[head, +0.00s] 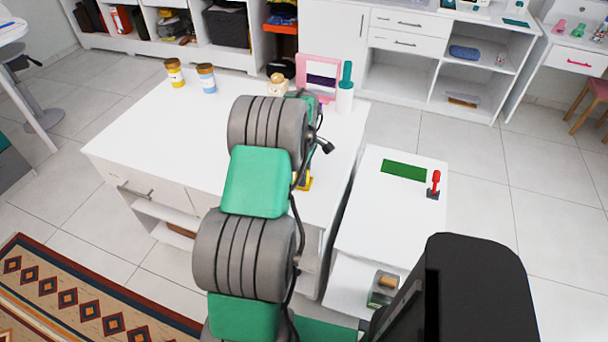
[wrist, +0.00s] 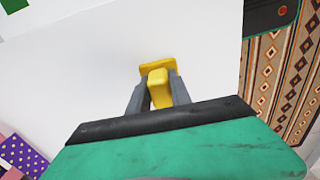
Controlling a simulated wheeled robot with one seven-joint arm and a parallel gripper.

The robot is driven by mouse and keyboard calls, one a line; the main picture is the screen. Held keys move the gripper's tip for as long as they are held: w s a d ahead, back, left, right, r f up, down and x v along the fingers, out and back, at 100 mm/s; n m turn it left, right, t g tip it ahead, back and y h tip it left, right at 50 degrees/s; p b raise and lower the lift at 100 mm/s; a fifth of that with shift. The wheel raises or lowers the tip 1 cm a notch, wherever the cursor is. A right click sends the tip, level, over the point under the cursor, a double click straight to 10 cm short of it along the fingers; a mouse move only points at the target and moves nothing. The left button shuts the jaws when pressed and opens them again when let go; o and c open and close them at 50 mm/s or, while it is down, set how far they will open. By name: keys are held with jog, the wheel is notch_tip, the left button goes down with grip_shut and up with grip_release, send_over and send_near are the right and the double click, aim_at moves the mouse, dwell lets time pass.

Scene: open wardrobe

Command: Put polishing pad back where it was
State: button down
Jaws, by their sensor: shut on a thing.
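The yellow polishing pad (wrist: 158,70) has a flat base and a block-shaped grip. My gripper (wrist: 157,90) is shut on its grip, with one grey finger on either side. In the head view a small part of the yellow pad (head: 306,183) shows beside my arm, over the right part of the white island top. My arm hides most of the gripper there. I cannot tell whether the pad touches the surface or hangs just above it.
A lower white unit (head: 385,220) at right bears a green mat (head: 404,171) and a red-handled thing (head: 435,183). The island's left part is clear.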

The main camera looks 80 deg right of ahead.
jog(key=shift+f, duration=0.25)
jog(key=c, duration=1.2)
grip_release()
jog(key=shift+o, duration=0.2)
jog(key=shift+r, duration=0.1)
notch_tip(320, 180, up, 12)
jog(key=b, duration=0.1)
jog(key=w+a+r+t+h, duration=0.1)
jog(key=w+a+r, duration=0.2)
jog(key=w+a, duration=0.85)
jog(key=w+a+r, duration=0.3)
jog(key=w+a, duration=0.7)
jog(key=w, duration=0.3)
jog(key=w+a+r+n+t, duration=0.1)
jog(key=w+a, duration=0.2)
jog(key=a, duration=1.4)
jog(key=s+a+f, duration=0.1)
jog(key=s+a, duration=0.1)
jog(key=a, duration=0.5)
jog(key=s+a+f+t+y, duration=0.1)
jog(key=s+a, duration=0.1)
jog(key=a, duration=0.6)
jog(key=shift+s+a+f, duration=0.2)
jog(key=shift+s+f, duration=0.15)
jog(key=shift+f, duration=0.05)
